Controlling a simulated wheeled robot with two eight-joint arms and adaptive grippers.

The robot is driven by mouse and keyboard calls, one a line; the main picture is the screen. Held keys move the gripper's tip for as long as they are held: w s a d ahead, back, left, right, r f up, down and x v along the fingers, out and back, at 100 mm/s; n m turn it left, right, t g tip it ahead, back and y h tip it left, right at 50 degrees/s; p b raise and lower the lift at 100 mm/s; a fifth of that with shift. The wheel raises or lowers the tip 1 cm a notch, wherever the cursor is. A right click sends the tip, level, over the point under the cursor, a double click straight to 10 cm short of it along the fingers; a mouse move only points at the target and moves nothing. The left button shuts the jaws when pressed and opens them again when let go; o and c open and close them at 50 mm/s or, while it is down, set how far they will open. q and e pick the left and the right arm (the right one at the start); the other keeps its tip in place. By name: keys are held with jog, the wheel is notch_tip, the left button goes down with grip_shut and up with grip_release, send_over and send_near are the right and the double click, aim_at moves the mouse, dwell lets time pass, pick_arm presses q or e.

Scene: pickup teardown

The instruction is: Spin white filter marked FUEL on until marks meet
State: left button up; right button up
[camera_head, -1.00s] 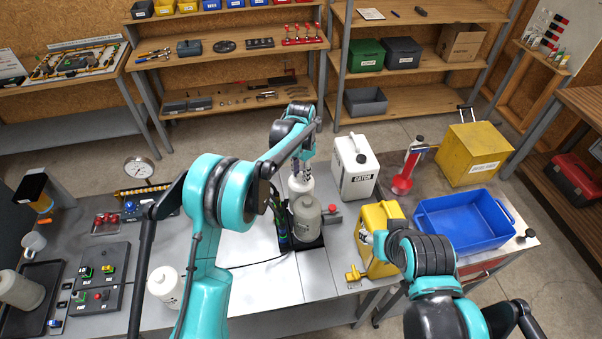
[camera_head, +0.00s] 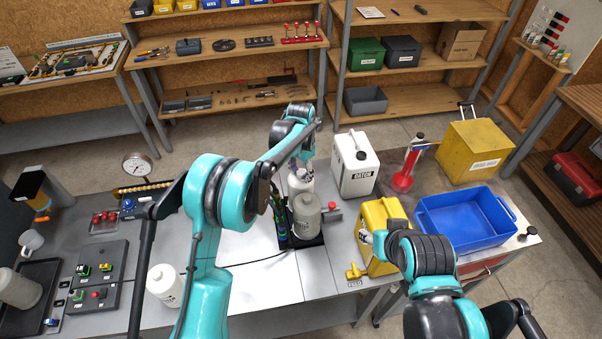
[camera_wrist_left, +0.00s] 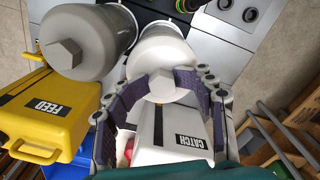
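A white filter (camera_head: 300,184) stands upright at the back of the dark fixture on the bench, beside a grey canister (camera_head: 306,216). My left gripper (camera_head: 302,163) comes down over its top. In the left wrist view, the white filter (camera_wrist_left: 160,48) has a hex nut on its end. The dark finger pads of my left gripper (camera_wrist_left: 162,82) close in on both sides of this nut and appear to touch it. The FUEL lettering and the marks are not visible. My right arm is at the lower right; its gripper cannot be made out.
A white CATCH jug (camera_head: 355,166) stands close to the right of the filter, with a yellow FEED jug (camera_head: 378,240) nearer the front. A loose white canister (camera_head: 163,285) stands at the front left.

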pick_arm(q)
jog(key=shift+o, duration=0.3)
jog(key=shift+f, duration=0.1)
grip_shut()
jog(key=m, duration=0.6)
jog(key=shift+w, duration=0.1)
jog(key=m, duration=1)
jog(key=shift+m, duration=0.4)
jog(key=m, duration=0.6)
jog(key=o, duration=0.9)
grip_release()
jog(key=shift+d+m, duration=0.1)
jog(key=shift+m, duration=0.4)
jog(key=shift+c, duration=0.2)
jog(key=shift+w, duration=0.1)
